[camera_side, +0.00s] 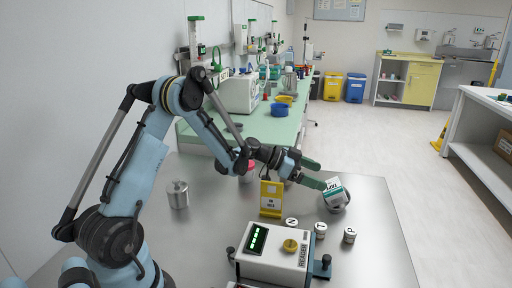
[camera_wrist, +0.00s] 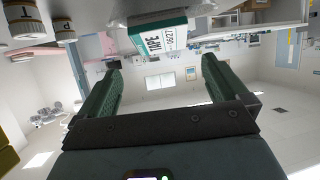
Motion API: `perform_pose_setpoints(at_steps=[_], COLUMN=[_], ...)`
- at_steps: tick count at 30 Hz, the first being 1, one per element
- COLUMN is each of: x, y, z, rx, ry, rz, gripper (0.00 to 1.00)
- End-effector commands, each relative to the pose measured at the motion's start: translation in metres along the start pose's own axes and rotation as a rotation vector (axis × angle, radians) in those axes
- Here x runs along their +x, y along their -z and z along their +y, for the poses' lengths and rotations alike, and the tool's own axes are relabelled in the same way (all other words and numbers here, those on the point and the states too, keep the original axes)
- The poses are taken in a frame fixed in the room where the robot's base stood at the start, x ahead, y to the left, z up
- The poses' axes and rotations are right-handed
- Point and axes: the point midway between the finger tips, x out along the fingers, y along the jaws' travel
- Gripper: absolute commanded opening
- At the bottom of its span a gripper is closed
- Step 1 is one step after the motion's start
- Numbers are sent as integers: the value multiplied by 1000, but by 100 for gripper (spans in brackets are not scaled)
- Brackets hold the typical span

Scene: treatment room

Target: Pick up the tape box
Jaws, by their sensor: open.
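The tape box (camera_side: 333,187) is a small white and green carton with dark print. In the side view it sits tilted on a round grey base at the right part of the metal table. In the wrist view the tape box (camera_wrist: 160,38) shows near the top centre, beyond the fingertips, with its lettering readable. My gripper (camera_side: 314,173) is open, with green fingers pointing right toward the box. One fingertip appears close to the box's left side; contact cannot be told. In the wrist view my gripper (camera_wrist: 163,65) has nothing between its fingers.
A yellow card holder (camera_side: 271,198) stands below my wrist. Small lettered jars (camera_side: 320,230) stand in front of the box. A reader device (camera_side: 283,255) with a green display is at the front. A metal canister (camera_side: 178,194) is at left. The table's right side is clear.

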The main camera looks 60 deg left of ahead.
Motion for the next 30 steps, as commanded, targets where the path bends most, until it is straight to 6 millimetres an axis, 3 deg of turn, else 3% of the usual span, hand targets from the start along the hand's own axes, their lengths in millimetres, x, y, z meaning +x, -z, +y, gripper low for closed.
perform_pose_setpoints(at_steps=[19,29,30], x=[69,75,75], y=[-6,-6,-6], z=[-4,-4,-4], rx=[0,-1,-1], ry=[-1,1,1], rz=[-2,-2,-2], gripper=[100,100,94])
